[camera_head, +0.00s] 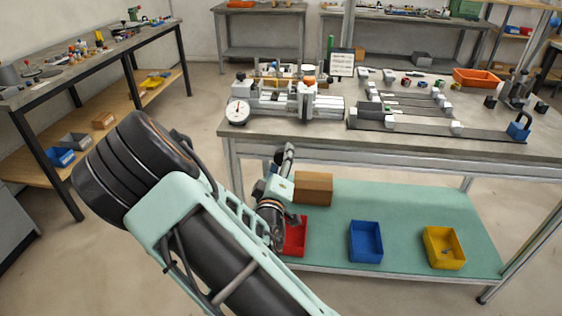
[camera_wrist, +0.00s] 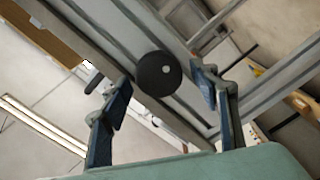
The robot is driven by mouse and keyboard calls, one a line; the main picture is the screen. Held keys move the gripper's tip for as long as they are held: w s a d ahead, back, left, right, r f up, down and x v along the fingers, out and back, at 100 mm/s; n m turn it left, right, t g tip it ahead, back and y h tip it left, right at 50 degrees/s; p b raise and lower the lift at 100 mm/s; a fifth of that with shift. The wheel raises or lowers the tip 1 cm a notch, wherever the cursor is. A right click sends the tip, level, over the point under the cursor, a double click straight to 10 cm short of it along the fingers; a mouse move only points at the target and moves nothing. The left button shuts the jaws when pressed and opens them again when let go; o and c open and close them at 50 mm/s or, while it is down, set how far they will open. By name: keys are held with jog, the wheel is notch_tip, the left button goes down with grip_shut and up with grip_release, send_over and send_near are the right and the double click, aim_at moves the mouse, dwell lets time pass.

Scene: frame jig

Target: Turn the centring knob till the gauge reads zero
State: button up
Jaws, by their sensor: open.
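A round white dial gauge (camera_head: 238,112) stands at the left front of a grey metal fixture (camera_head: 285,100) on the workbench; its reading is too small to tell. A black round knob (camera_wrist: 158,73) with a pale spot shows in the wrist view, against grey beams. My gripper (camera_head: 287,154) is just below the bench's front edge in the head view. In the wrist view my gripper (camera_wrist: 163,82) is open, one blue-grey finger on each side of the knob in the picture. I cannot tell the distance between them.
The bench top (camera_head: 420,147) has a rail jig (camera_head: 400,108), an orange tray (camera_head: 477,78) and a blue padlock-shaped block (camera_head: 519,127). On the green lower shelf (camera_head: 330,225) are a cardboard box (camera_head: 313,188) and red, blue and yellow bins.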

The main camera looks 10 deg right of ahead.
jog(key=v, duration=0.7)
jog(key=shift+s, duration=0.2)
jog(key=shift+r, duration=0.1)
